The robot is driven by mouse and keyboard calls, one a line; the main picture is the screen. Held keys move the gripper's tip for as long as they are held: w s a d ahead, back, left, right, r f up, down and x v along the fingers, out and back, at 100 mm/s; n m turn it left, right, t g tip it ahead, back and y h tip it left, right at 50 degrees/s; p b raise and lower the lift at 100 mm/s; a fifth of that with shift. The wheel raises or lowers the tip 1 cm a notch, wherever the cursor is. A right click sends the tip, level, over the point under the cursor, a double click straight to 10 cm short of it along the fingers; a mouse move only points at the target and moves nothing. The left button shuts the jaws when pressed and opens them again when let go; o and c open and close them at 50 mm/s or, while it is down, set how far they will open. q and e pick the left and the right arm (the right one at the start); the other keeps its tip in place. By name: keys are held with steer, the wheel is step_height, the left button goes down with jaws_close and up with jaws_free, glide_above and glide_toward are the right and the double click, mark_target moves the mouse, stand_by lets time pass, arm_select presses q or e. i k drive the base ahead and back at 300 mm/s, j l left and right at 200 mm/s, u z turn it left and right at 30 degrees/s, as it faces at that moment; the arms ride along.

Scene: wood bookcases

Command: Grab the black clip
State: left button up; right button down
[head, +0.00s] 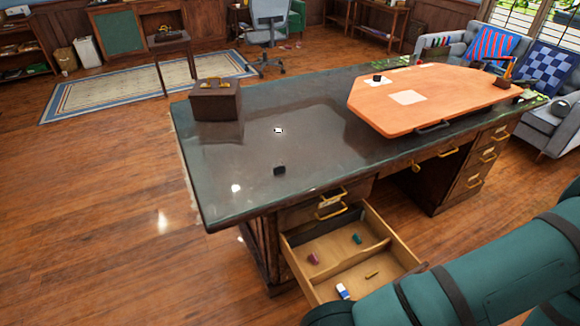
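A small black object (280,170), which looks like the black clip, lies on the dark glossy top of the desk (235,160), near its front edge and above the open drawer. It is too small to make out its jaws. My teal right arm (480,265) comes in from the right and crosses the lower right corner, in front of the desk. Its gripper does not show. My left arm and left gripper are out of view. Nothing touches the black object.
An open drawer (398,247) juts out below the desktop, holding several small items. A small white item (278,130) and a wooden box (215,100) stand on the desk. An orange board (435,95) covers its right part. Wood floor (100,200) is clear at left.

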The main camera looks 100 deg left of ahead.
mark_target(281, 169)
steer(key=k+z, duration=0.35)
steer(key=k+j+z, duration=0.1)
steer(key=z, duration=0.2)
steer(key=k+l+z, duration=0.1)
steer(key=k+z, duration=0.25)
steer(key=k+j, duration=0.15)
steer(key=k, duration=0.45)
steer(key=u, duration=0.05)
